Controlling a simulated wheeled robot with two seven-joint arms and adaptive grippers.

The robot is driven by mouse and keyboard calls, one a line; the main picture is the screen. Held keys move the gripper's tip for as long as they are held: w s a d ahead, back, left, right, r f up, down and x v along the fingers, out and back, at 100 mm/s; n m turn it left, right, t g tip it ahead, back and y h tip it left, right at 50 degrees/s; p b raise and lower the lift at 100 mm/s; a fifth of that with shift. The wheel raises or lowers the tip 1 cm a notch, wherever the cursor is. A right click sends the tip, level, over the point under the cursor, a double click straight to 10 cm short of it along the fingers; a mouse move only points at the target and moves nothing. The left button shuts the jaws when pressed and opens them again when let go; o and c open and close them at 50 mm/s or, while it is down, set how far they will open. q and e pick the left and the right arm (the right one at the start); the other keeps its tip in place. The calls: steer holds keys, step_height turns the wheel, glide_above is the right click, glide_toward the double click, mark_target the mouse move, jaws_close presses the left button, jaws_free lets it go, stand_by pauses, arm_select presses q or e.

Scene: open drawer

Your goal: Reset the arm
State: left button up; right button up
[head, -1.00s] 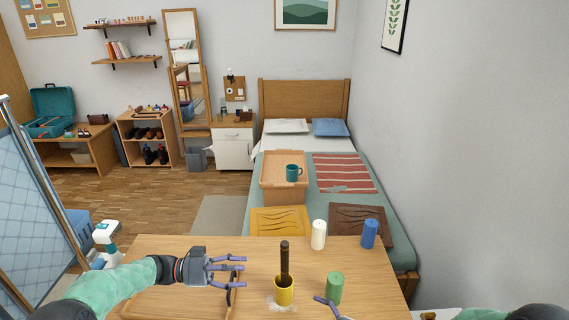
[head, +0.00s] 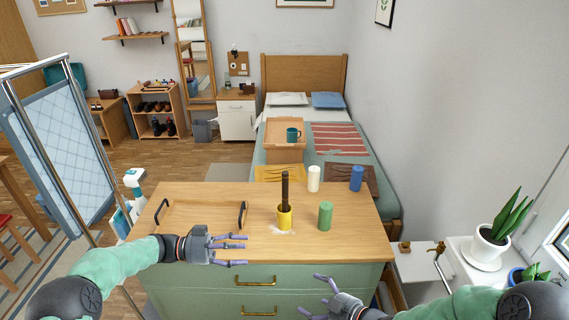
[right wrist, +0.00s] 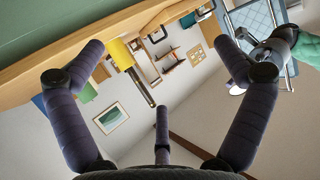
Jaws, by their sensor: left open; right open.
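My left gripper (head: 240,250) is open and empty, at the front edge of the green dresser (head: 190,278) in the head view. My right gripper (head: 322,290) is open and empty, in front of the dresser's right half. In the right wrist view its fingers (right wrist: 163,65) are spread with nothing between them. The top drawer (head: 310,275) appears shut and has a brass handle (head: 255,281). A lower drawer (head: 185,306) shows partly, with its own brass handle. My left arm partly covers the dresser front.
On the wooden top stand a yellow cup (head: 284,222) with a dark stick, a green cylinder (head: 325,216), a white one (head: 314,179), a blue one (head: 357,178) and a black-handled tray (head: 165,232). A folding screen (head: 68,140) stands left; a potted plant (head: 490,245) right.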

arm_select(q)
steer(key=w+d+f+n+t+y, duration=0.3)
steer(key=w+f+n+t+y, duration=0.1)
steer(key=w+f+n+t, duration=0.55)
steer(key=s+f+n+y, duration=0.4)
steer(key=f+n+y, duration=0.25)
steer(key=f, duration=0.65)
arm_select(e)
steer(key=s+d+f+m+g+h, duration=0.1)
steer(key=s+f+m+g+h, duration=0.2)
steer(key=f, duration=0.5)
steer(key=s+d+f+m+g+h, duration=0.1)
steer(key=s+f+m, duration=0.2)
steer(key=f+m, duration=0.35)
arm_select(q)
steer(key=s+a+f+n+g+y, duration=0.1)
steer(key=s+f+n+g+y, duration=0.25)
steer(key=s+f, duration=0.9)
steer(key=s+f+g, duration=0.2)
steer(key=s+g, duration=0.4)
steer(key=s, duration=1.1)
steer(key=shift+d+f, duration=0.15)
steer(key=shift+d, duration=0.15)
arm_select(e)
steer(key=s+a+f+m+g+h, duration=0.1)
steer(key=s+f+m+g, duration=0.1)
steer(key=s+f+g, duration=0.3)
steer(key=s+f, duration=0.4)
steer(key=s, duration=0.3)
steer(key=shift+h, duration=0.3)
